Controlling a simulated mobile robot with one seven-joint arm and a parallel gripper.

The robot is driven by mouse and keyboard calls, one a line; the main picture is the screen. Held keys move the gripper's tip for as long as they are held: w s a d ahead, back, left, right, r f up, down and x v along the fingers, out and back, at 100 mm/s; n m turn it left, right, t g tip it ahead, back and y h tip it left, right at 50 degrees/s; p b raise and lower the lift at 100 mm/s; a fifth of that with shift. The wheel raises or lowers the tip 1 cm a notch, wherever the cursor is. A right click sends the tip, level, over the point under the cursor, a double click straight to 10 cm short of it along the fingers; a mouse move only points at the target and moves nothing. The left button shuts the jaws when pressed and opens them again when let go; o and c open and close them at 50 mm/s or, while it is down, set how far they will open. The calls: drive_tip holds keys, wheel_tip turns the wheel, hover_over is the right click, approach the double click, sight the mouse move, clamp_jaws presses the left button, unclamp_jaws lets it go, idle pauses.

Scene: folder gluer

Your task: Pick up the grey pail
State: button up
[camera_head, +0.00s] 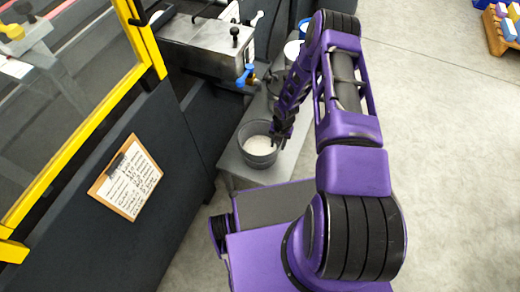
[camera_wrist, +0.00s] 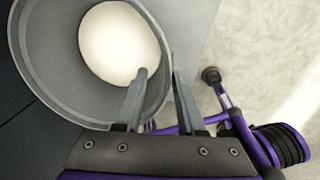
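The grey pail (camera_head: 257,161) stands upright on a grey step-like surface, with white contents inside. In the wrist view the pail (camera_wrist: 45,55) fills the upper left, seen from above. My gripper (camera_head: 281,137) is at the pail's right-hand rim. In the wrist view my gripper (camera_wrist: 160,72) is open, with one finger over the inside of the pail and the other outside it. The rim passes between the fingers, with a gap visible. I cannot tell how far down the fingers reach.
A dark machine panel with a clipboard (camera_head: 126,177) is left of the pail. A metal box with a blue-handled valve (camera_head: 245,75) is behind it. Another white-topped container (camera_head: 293,49) stands farther back, partly behind my arm. Open floor (camera_head: 440,130) lies to the right.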

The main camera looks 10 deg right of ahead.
drive_tip(key=f, duration=0.2)
drive_tip(key=f+b, duration=0.1)
drive_tip(key=f, duration=0.2)
drive_tip(key=shift+w+f, duration=0.2)
drive_tip(key=shift+f, duration=0.15)
clamp_jaws()
drive_tip(key=shift+w+r, duration=0.1)
idle(1.1)
